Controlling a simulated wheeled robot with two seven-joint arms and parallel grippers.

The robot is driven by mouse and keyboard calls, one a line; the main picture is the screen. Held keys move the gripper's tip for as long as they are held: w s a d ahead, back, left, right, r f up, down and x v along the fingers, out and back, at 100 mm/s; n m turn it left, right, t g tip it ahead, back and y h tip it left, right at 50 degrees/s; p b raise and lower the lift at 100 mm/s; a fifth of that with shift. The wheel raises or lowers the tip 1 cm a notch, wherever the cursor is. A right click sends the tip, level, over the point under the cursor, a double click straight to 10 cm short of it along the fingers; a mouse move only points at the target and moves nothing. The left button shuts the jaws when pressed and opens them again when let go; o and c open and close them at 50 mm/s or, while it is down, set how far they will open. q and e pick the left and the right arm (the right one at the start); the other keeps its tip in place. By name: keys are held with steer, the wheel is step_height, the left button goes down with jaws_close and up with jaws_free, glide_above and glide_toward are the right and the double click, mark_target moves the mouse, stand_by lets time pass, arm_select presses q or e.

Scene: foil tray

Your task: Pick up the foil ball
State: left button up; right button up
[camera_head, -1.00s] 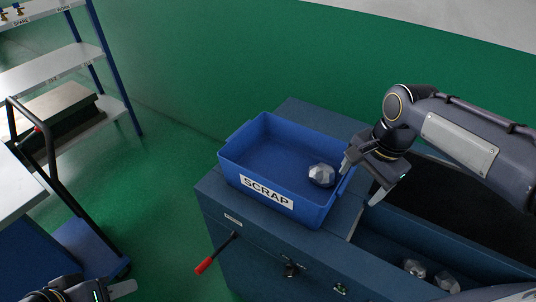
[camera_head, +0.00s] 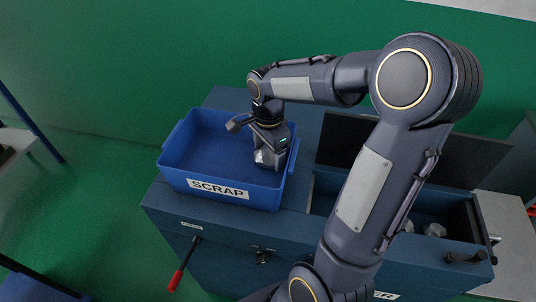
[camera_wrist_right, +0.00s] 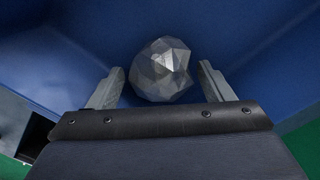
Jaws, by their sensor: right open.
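The foil ball (camera_head: 263,158) is a grey, faceted lump inside the blue bin (camera_head: 167,160) labelled SCRAP, near the bin's right side. My right gripper (camera_head: 257,145) reaches down into the bin at the ball. In the right wrist view the foil ball (camera_wrist_right: 162,70) sits between the two open fingers of the right gripper (camera_wrist_right: 161,80), with a gap visible on each side. In the head view the gripper partly hides the ball. My left gripper is not in view.
The bin stands on a dark blue bench (camera_head: 220,236). To its right is an open compartment with more foil lumps (camera_head: 435,230), partly behind my right arm. A red-tipped lever (camera_head: 176,280) sticks out at the front. The rest of the bin floor looks clear.

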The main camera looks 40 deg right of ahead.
steer(key=shift+f, duration=0.55)
steer(key=c, duration=0.7)
steer(key=shift+r, duration=0.15)
steer(key=shift+c, duration=0.2)
